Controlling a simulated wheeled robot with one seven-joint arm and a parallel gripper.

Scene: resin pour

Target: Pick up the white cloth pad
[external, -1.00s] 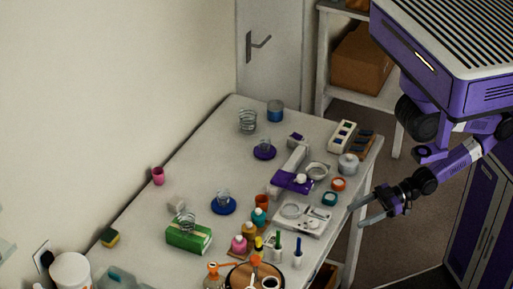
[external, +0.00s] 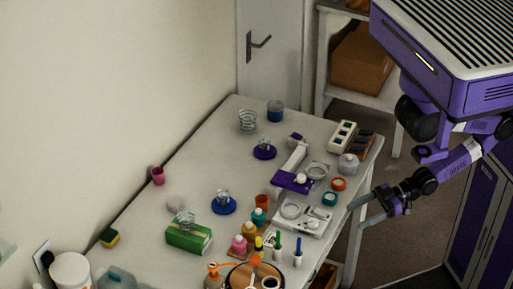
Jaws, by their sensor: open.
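My gripper (external: 358,213) is open and empty, its two fingers pointing left beside the table's right edge. I cannot pick out the white cloth pad for certain. A small pale whitish lump (external: 174,202) lies behind the green box on the left part of the table, far from my gripper. It is too small to tell if it is cloth.
The table (external: 150,225) is crowded. The green box (external: 188,237), a blue dish (external: 223,206) and several small bottles stand further left.

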